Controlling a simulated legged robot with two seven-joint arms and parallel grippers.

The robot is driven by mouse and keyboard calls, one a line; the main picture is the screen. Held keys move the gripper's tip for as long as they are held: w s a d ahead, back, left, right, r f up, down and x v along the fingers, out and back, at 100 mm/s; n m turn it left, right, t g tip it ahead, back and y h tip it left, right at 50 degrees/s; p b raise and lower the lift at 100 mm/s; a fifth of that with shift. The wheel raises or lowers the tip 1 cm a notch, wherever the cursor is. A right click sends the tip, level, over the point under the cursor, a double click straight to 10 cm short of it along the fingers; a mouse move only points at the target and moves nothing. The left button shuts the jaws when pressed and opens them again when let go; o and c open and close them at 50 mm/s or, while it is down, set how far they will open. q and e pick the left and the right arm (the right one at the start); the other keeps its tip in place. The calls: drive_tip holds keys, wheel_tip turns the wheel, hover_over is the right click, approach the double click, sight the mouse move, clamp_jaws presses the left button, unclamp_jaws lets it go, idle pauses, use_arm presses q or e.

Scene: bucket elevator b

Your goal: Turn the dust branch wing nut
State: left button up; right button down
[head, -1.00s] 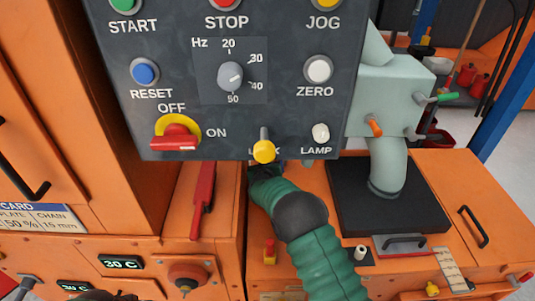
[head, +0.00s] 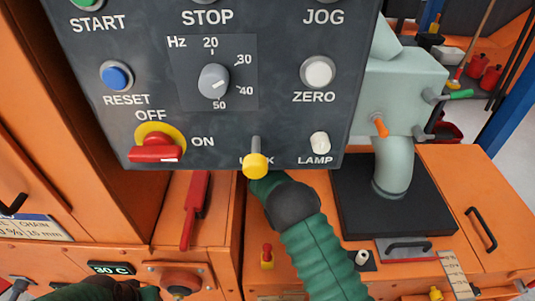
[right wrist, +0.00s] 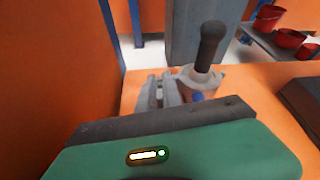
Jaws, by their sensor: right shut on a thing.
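In the right wrist view my right gripper (right wrist: 160,91) is shut on a small part beside a grey fitting (right wrist: 215,78). The part appears to be the wing nut, but the fingers mostly hide it. An upright black-gripped handle (right wrist: 211,45) and a small blue piece (right wrist: 197,97) are on the fitting, right of the fingers. In the head view my green right arm reaches up behind the control panel (head: 285,130), which hides that gripper and the wing nut. A dark green part of my left arm shows at the bottom left; its gripper is out of view.
A red lever (head: 195,210) is left of my arm. Red containers (right wrist: 290,38) lie beyond the fitting.

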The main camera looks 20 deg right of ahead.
drive_tip(key=shift+a+f+n+h+p, duration=0.1)
drive_tip(key=shift+n+h+p, duration=0.3)
drive_tip(key=shift+p, duration=0.05)
drive_tip(key=shift+f, duration=0.1)
drive_tip(key=c, duration=1.8)
unclamp_jaws()
drive_tip(key=shift+c, duration=0.2)
drive_tip(key=shift+w+f, duration=0.1)
